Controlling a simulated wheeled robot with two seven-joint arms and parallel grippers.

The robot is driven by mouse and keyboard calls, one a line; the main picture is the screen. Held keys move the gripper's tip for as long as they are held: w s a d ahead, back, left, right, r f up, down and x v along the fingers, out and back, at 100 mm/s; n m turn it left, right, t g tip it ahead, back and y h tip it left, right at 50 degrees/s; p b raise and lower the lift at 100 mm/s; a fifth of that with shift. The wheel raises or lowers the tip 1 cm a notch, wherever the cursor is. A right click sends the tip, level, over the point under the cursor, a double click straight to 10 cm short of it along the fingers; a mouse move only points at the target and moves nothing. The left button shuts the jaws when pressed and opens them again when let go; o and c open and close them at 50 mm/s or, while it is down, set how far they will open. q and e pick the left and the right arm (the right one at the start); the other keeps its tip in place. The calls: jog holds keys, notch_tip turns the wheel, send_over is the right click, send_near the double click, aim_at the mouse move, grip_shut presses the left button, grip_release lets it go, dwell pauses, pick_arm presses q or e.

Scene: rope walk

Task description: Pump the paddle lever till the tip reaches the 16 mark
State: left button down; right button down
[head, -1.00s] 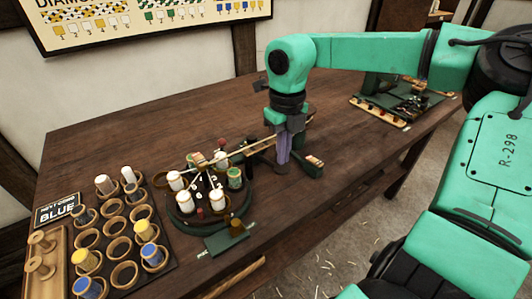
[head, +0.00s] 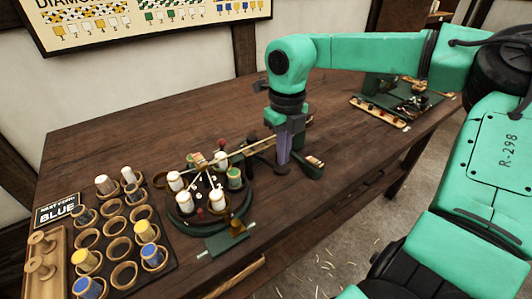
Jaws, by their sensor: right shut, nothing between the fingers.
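My right gripper (head: 284,160) points down beside the braiding stand (head: 180,222). Its fingers are shut and empty. A small paddle with a pale, striped top (head: 315,160) is just right of the fingertips, low over the table; I cannot tell whether they touch. A thin pale strip (head: 243,147) runs from above the round stand to the gripper; its marks are too small to read, and its far end is hidden by the gripper. White and green-banded spools (head: 217,201) stand around the stand. My left gripper is not in view.
A rack of ring holders (head: 119,246) with white, yellow and blue spools is at the left, by a sign reading BLUE (head: 57,211). A green plate with a brass piece (head: 226,244) lies in front. Another green device (head: 385,100) stands at the back right.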

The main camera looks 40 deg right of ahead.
aim_at(283, 168)
jog(key=shift+f, duration=0.1)
dwell(0.3)
jog(key=shift+s+f+b, duration=0.15)
jog(key=shift+f+b, duration=2.05)
jog(key=shift+f, duration=0.6)
jog(key=shift+f+b, duration=0.35)
jog(key=shift+b, duration=0.05)
jog(key=r+p, duration=0.2)
jog(key=r, duration=0.1)
jog(key=r+p, duration=0.3)
jog(key=shift+w+r, duration=0.2)
jog(key=shift+r, duration=0.15)
jog(key=shift+f, duration=0.1)
jog(key=shift+f, duration=0.15)
